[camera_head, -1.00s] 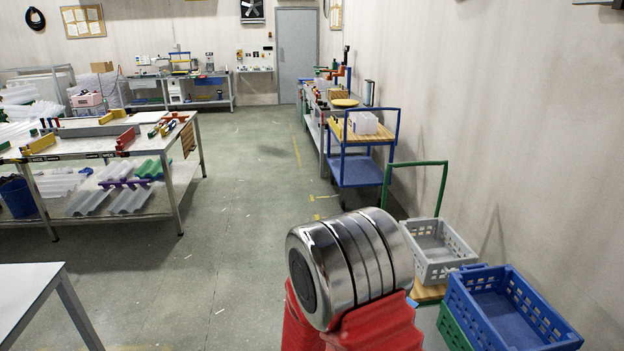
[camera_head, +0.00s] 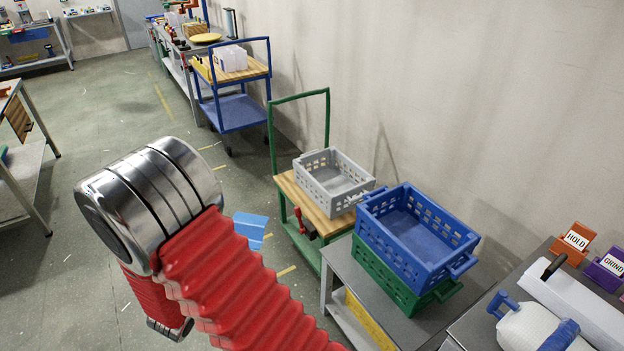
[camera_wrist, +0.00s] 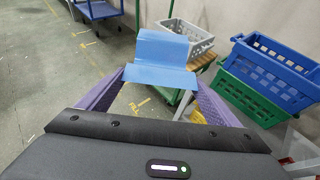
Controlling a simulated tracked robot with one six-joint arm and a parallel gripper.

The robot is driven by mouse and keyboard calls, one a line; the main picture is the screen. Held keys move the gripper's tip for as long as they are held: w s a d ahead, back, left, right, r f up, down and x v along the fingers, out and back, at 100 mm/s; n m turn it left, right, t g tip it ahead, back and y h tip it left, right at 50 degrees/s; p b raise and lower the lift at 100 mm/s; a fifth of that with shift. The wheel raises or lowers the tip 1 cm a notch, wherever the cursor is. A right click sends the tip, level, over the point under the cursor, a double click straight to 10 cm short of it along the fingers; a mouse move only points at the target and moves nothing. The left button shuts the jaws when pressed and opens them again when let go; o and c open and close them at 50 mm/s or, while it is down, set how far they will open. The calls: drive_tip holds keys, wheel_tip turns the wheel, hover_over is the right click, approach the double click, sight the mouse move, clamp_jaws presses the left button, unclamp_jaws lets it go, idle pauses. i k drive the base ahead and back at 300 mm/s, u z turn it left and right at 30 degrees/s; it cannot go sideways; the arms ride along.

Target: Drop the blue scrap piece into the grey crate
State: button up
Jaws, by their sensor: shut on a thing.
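The blue scrap piece (camera_wrist: 162,60) is a bent blue sheet held between the two purple fingers of my gripper (camera_wrist: 155,76) in the wrist view. Part of the piece (camera_head: 250,230) also shows in the head view, beyond my red arm, which hides the gripper there. The grey crate (camera_head: 318,192) sits on a wooden-topped green trolley, to the right of the piece. It looks empty. In the wrist view the grey crate (camera_wrist: 204,42) is behind and to the right of the piece, which overlaps its left part. The piece is apart from the crate.
A blue crate (camera_head: 448,236) is stacked on a green crate (camera_head: 388,271) on a grey table, right of the trolley (camera_head: 284,188). The trolley's green handle (camera_head: 328,118) stands upright behind the grey crate. A blue cart (camera_head: 236,112) stands farther back. Floor is clear at left.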

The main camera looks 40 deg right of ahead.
sight(333, 189)
drive_tip(key=u, duration=0.1)
drive_tip(key=i, duration=1.25)
drive_tip(key=u, duration=0.05)
